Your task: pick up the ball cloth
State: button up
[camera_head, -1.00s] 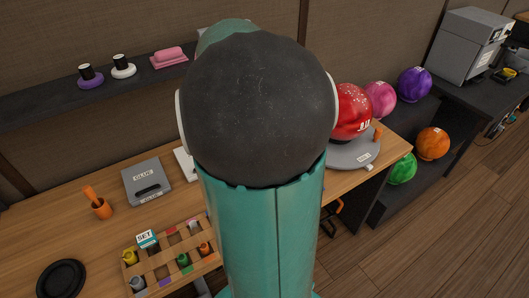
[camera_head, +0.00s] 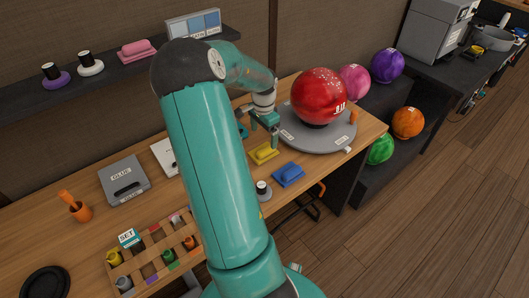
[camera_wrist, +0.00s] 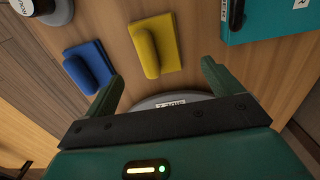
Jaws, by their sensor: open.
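A yellow pad (camera_head: 264,153) and blue pad (camera_head: 289,175) lie below my gripper. The red ball (camera_head: 319,95) rests on a grey round stand (camera_head: 340,138). A blue panelled display (camera_head: 194,23) stands on the shelf (camera_head: 30,90). A teal box (camera_wrist: 270,18) shows in the wrist view.

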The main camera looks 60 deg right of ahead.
aim_at(264, 147)
jog(key=f, duration=0.6)
jog(key=shift+a+f, duration=0.2)
jog(key=shift+f, duration=0.15)
jog(key=shift+c, duration=0.4)
jog(key=c, duration=1)
